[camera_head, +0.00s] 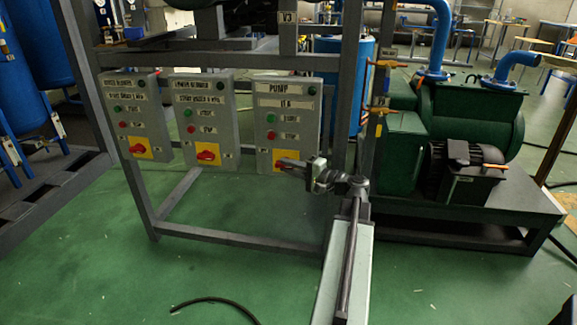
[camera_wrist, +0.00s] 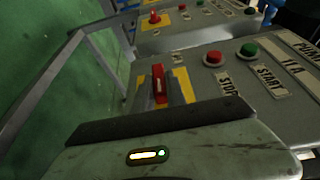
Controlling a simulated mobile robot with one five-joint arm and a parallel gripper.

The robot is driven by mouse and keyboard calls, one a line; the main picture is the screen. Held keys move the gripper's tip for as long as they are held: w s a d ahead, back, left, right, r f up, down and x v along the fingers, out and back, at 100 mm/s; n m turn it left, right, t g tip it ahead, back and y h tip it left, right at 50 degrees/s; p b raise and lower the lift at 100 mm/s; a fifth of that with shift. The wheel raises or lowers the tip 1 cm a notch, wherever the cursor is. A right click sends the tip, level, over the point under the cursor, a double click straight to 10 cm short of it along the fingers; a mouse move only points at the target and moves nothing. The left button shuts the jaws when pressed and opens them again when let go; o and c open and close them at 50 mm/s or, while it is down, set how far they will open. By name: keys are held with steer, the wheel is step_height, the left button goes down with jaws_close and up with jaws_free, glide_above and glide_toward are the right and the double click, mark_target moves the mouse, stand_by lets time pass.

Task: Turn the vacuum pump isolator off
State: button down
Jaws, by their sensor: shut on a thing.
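The pump control box (camera_head: 288,105) is a grey box labelled PUMP on the metal frame, the rightmost of three. Its isolator is a red knob (camera_wrist: 159,85) on a yellow plate, seen near the middle of the wrist view. In the head view the yellow plate (camera_head: 279,154) is mostly hidden by my gripper (camera_head: 283,163), which reaches in from the right at the box's lower edge. My gripper is shut on the red knob; its fingertips are hard to make out in the wrist view. The knob looks roughly upright in that view.
A green start button (camera_head: 271,119) and red stop button (camera_head: 271,135) sit just above. Two similar boxes, the left one (camera_head: 136,110) and the middle one (camera_head: 202,115), have their own red isolators. The green pump (camera_head: 470,118) stands right. The green floor in front is mostly open.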

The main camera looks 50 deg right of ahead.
steer(key=r+g+p, duration=0.1)
steer(key=p, duration=0.2)
steer(key=n+g+p, duration=0.1)
steer(key=p, duration=0.3)
steer(key=shift+r+g, duration=0.35)
steer(key=shift+g, duration=0.05)
steer(key=g+p, duration=0.1)
steer(key=p, duration=0.2)
steer(key=n+g+h+p, duration=0.1)
steer(key=g+p, duration=0.1)
steer(key=p, duration=0.1)
steer(key=g+h+p, duration=0.1)
steer(key=p, duration=0.2)
steer(key=shift+w+a+r+g, duration=0.15)
steer(key=shift+w+a+g, duration=0.05)
steer(key=shift+w+g, duration=0.1)
steer(key=g+h+p, duration=0.1)
steer(key=g+p, duration=0.1)
steer(key=n+g+h+p, duration=0.1)
steer(key=g+p, duration=0.1)
steer(key=p, duration=0.1)
steer(key=shift+w+a, duration=0.1)
steer(key=shift+w, duration=0.1)
steer(key=shift+w+a+f+n+g+h+p, duration=0.15)
steer(key=shift+n+g+h+p, duration=0.35)
steer(key=shift+g, duration=0.45)
steer(key=shift+f+n+g+h+p, duration=0.2)
steer(key=shift+g+h+p, duration=0.1)
steer(key=shift+g+h, duration=0.55)
